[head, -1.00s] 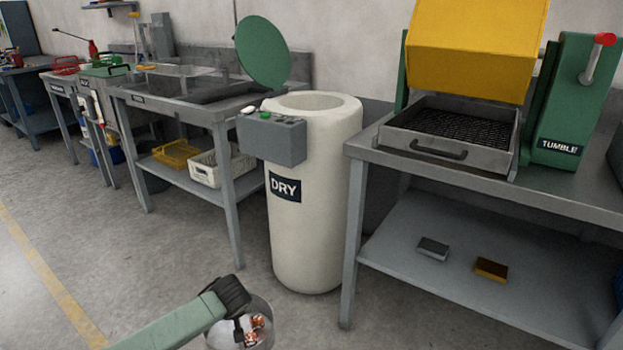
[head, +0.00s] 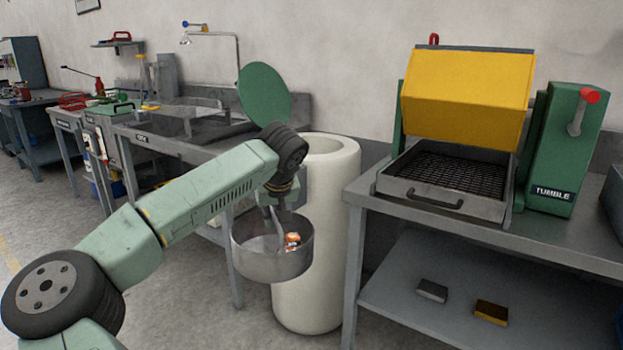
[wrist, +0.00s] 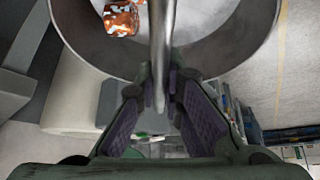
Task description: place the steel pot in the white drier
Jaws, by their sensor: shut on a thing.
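The steel pot (head: 268,264) hangs from my gripper in front of the white drier, with copper pieces (head: 292,240) inside it. My gripper (head: 275,200) is shut on the pot's handle bar; in the wrist view the gripper (wrist: 165,100) has its pads on either side of the bar, and the pot's rim (wrist: 95,55) and copper pieces (wrist: 121,18) show. The white drier (head: 335,215) stands upright behind the pot. Its round top opening is uncovered, and its green lid (head: 264,93) is raised. The pot and my arm hide the drier's front panel. The pot is below the drier's rim in the picture.
A steel table (head: 400,205) with the yellow-hooded tumbler (head: 465,100) stands close at the drier's right. A sink bench (head: 165,140) stands at its left. A grey block and a brown block lie on the table's lower shelf (head: 385,310).

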